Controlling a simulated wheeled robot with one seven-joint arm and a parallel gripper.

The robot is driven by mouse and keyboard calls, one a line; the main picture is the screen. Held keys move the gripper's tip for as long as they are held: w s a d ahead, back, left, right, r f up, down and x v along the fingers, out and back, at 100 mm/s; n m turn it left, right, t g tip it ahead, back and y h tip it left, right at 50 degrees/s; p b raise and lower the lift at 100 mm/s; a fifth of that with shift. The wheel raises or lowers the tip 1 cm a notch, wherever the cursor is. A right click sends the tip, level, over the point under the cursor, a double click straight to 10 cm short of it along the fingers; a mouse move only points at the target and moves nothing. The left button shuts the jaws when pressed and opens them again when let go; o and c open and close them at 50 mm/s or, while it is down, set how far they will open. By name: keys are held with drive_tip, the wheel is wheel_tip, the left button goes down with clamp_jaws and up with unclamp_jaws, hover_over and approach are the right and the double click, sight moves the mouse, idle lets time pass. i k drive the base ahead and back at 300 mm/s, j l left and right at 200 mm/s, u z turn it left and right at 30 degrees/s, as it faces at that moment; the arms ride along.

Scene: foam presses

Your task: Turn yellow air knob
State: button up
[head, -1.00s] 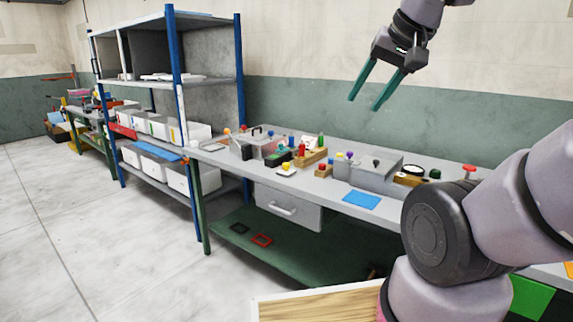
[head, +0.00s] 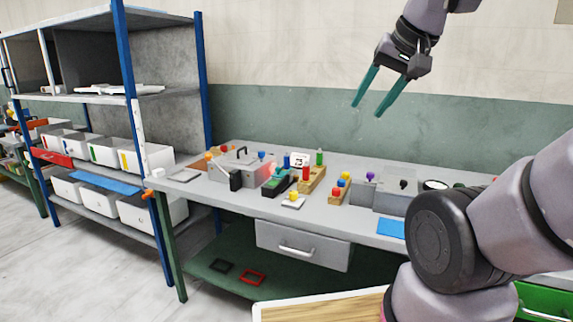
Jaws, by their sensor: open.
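My gripper (head: 367,110) is open and empty, with two teal fingers pointing down and left. It hangs high in front of the wall, well above the workbench (head: 225,200) and apart from everything on it. A small yellow knob (head: 293,196) sits on a pale square base near the bench's front edge. Another small yellow piece (head: 345,177) is on a wooden block with red and blue pieces. I cannot tell from this distance which one is the air knob.
A grey box with a handle (head: 236,172) and a wooden block with red and green pegs (head: 313,182) stand nearby. A blue-post shelf (head: 130,100) stands left. A drawer (head: 300,245) hangs under the bench.

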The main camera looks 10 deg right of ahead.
sight(292, 195)
drive_tip(key=i+j+z, duration=0.1)
drive_tip(key=j, duration=0.25)
drive_tip(key=i+j+z, duration=0.25)
drive_tip(key=j, duration=0.45)
drive_tip(key=i+j+z, duration=0.1)
drive_tip(key=j, duration=0.25)
drive_tip(key=i+j+z, duration=0.1)
drive_tip(key=i+j, duration=0.15)
drive_tip(key=j, duration=0.15)
